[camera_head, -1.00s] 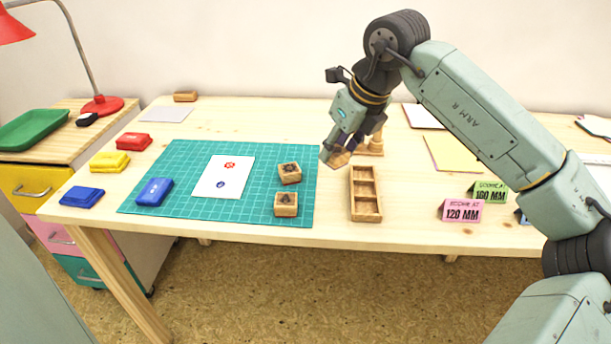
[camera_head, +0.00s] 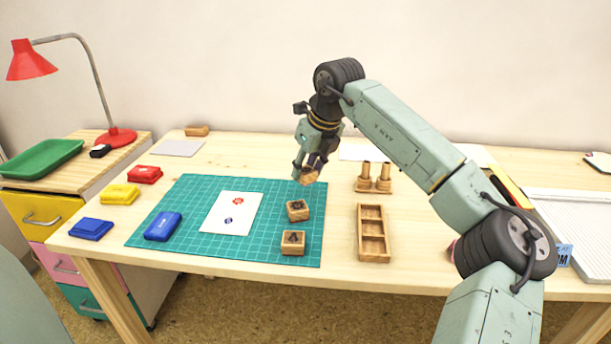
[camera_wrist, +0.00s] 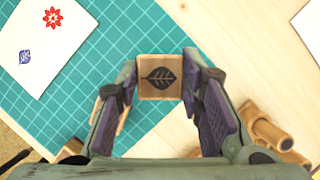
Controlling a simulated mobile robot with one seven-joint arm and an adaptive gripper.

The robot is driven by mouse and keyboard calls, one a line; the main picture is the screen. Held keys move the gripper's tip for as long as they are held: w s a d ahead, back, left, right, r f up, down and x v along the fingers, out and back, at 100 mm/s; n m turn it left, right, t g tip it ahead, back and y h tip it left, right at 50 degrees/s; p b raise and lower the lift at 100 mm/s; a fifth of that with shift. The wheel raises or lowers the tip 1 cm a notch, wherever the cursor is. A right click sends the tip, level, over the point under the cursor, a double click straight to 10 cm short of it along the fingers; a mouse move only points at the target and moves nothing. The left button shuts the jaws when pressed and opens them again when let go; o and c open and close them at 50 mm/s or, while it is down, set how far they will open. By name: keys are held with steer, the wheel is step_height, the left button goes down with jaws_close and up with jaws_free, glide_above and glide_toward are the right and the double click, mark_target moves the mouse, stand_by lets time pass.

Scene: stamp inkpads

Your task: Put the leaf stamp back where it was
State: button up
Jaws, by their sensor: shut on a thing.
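The leaf stamp (camera_wrist: 160,77) is a small wooden block with a dark leaf on the face towards the wrist camera. My gripper (camera_wrist: 160,88) is shut on it, a finger on each side. In the head view my gripper (camera_head: 306,170) holds the stamp (camera_head: 309,177) in the air near the back right corner of the green mat (camera_head: 265,255). The wooden tray (camera_head: 373,260) has three compartments, all empty, and stands right of the mat. Two other wooden stamps, one (camera_head: 298,210) behind the other (camera_head: 293,242), sit on the mat's right side.
White paper (camera_head: 220,225) with a red flower print and a blue leaf print lies on the mat. A blue inkpad (camera_head: 163,226) is on the mat; red (camera_head: 145,174), yellow (camera_head: 119,194) and blue (camera_head: 91,229) pads stand left. A wooden holder with two pegs (camera_head: 374,180) stands behind the tray.

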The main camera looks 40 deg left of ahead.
mark_target(308, 171)
steer(key=shift+w+a, duration=0.25)
steer(key=shift+a, duration=0.15)
steer(key=shift+d+f, duration=0.1)
steer(key=shift+f, duration=1.7)
steer(key=shift+f, duration=0.2)
steer(key=o, duration=1)
steer(key=shift+c, duration=0.2)
steer(key=v, duration=1.2)
steer(key=shift+r, duration=0.2)
